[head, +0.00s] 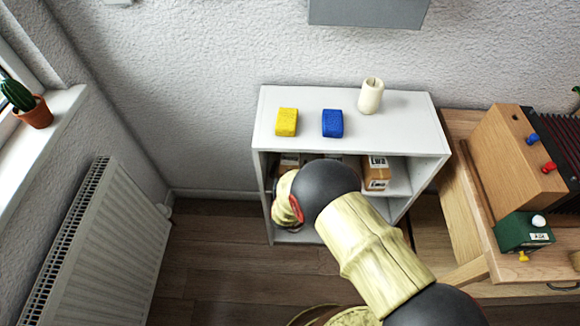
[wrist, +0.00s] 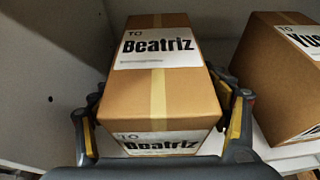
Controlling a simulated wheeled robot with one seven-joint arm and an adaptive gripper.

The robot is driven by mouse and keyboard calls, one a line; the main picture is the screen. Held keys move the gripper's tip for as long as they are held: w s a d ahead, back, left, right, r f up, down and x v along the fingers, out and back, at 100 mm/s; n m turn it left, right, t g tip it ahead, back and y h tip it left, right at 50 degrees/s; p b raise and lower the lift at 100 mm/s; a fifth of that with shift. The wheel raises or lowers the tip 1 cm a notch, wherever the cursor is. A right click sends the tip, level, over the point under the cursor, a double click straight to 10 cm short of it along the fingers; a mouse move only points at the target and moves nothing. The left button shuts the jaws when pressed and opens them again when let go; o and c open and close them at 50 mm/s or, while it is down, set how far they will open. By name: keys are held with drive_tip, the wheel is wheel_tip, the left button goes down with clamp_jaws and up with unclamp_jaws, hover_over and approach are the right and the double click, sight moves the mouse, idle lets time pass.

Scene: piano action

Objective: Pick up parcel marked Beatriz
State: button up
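The parcel marked Beatriz (wrist: 140,90) is a brown cardboard box with tan tape and white labels on its top and front, seen in the wrist view. My gripper (wrist: 161,118) has one finger on each side of the parcel, spread wide. The fingers lie very close to its sides, and I see no clear grip on it. In the head view, my arm reaches into the white shelf unit (head: 270,105) and hides the fingers and most of what is behind them.
Another brown parcel (wrist: 268,75), its label partly cut off, stands just right in the wrist view. In the head view, a box (head: 376,175) sits further right in the shelf.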

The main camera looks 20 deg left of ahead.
drive_tip(key=shift+c, duration=1.2)
drive_tip(key=c, duration=1.1)
drive_tip(key=shift+r, duration=0.1)
drive_tip(key=shift+c, duration=0.5)
